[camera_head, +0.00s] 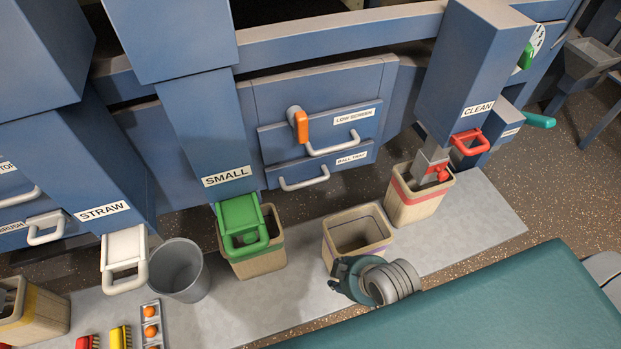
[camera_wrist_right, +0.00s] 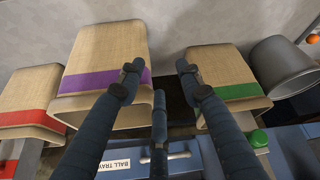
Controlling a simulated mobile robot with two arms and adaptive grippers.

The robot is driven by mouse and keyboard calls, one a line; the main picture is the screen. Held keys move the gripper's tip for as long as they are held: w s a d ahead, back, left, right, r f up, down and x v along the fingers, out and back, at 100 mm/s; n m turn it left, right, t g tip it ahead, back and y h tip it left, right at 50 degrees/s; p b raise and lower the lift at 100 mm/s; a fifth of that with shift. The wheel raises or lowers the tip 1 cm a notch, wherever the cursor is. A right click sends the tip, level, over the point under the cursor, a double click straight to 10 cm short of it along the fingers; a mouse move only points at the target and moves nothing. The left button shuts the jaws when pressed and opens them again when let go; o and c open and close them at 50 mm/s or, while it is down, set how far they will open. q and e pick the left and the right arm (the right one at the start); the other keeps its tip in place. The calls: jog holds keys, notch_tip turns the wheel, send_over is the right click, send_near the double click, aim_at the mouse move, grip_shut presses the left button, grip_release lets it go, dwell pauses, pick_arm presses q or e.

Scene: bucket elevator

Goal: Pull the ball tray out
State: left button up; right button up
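The ball tray (camera_head: 335,168) is a blue drawer front with a white "BALL TRAY" label and a grey bar handle (camera_head: 304,178), set low in the blue machine under the "LOW SCREEN" drawer (camera_head: 290,140). It looks pushed in. In the right wrist view its label (camera_wrist_right: 113,163) and handle (camera_wrist_right: 178,155) show at the bottom, partly behind my fingers. My right gripper (camera_head: 345,274) is open and empty, at the near side of the purple-striped bucket (camera_head: 345,252) and apart from the handle. It also shows in the wrist view (camera_wrist_right: 158,72). My left gripper is out of view.
A green-striped bucket (camera_head: 262,264) and a red-striped bucket (camera_head: 405,206) flank the purple-striped one on the pale mat (camera_head: 455,240). A grey bin (camera_head: 178,278) stands further left. An orange knob (camera_head: 300,126) sticks out above the ball tray.

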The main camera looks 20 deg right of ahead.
jog(key=w+a+r+n+t+y, duration=0.1)
jog(key=w+a+r+n+t, duration=0.25)
jog(key=w+r+n, duration=0.35)
jog(key=n+t+h, duration=0.2)
jog(key=n+t, duration=0.4)
jog(key=t, duration=0.1)
send_near(310, 183)
jog(key=x, duration=1)
jog(key=shift+w, duration=0.3)
grip_shut()
